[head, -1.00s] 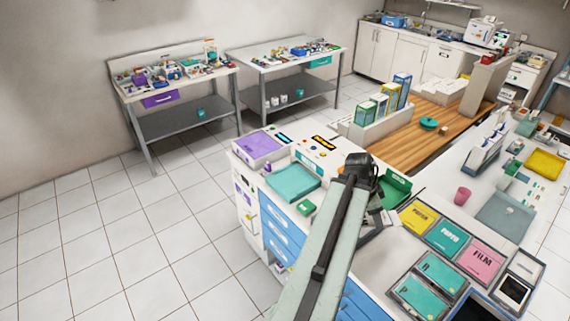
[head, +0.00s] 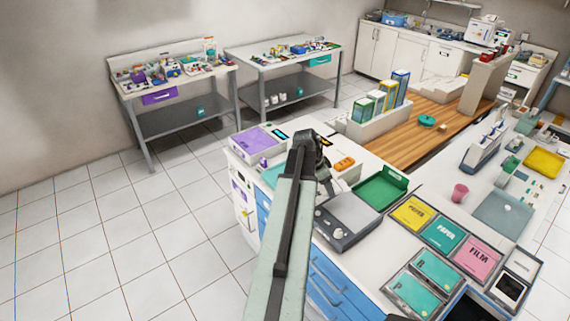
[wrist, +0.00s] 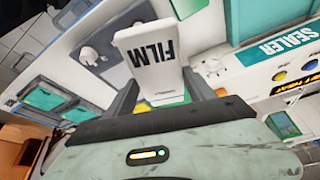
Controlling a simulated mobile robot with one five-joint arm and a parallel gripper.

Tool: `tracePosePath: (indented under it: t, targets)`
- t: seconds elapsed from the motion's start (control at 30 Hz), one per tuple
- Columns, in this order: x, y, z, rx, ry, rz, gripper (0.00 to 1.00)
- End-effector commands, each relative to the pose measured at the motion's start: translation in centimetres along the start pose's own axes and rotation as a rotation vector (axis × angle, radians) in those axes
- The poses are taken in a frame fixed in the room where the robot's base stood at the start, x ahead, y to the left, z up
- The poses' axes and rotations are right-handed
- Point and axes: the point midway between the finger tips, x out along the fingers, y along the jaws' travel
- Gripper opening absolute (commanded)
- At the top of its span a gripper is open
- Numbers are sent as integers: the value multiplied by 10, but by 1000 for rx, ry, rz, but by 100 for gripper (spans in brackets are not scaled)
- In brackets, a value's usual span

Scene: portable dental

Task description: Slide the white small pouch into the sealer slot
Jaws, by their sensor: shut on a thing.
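The white small pouch (wrist: 150,58), printed FILM in black and seen upside down, stands out between the fingers of my gripper (wrist: 162,92) in the wrist view. The gripper is shut on its near end. The sealer (wrist: 288,62), white with a teal SEALER label and coloured knobs, is to the right of the pouch and apart from it. Its slot cannot be made out. In the head view my gripper (head: 322,152) is above the counter's far left part; my arm hides the pouch and most of the sealer there.
A purple-topped unit (head: 257,138) stands at the counter's far left corner. A teal tray (head: 270,176) is partly behind my arm. A scale (head: 348,212) and a green tray (head: 381,190) stand to the right. An orange item (head: 344,163) lies near the gripper.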

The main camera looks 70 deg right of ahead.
Motion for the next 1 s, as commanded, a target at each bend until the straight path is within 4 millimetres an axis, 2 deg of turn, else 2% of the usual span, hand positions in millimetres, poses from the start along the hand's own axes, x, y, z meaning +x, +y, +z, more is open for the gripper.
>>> tracePosePath:
  t: [0.03,0.2,0.4,0.5,0.67,1.0]
  targets:
    - [9,-38,4,-32,0,-14,21]
    - [14,-122,26,-123,-2,-52,21]
    - [14,-198,55,-206,-2,-87,21]
    - [15,-224,63,-231,-1,-95,21]
    - [14,-242,69,-248,0,-100,21]
    - [19,-242,72,-249,1,-101,21]
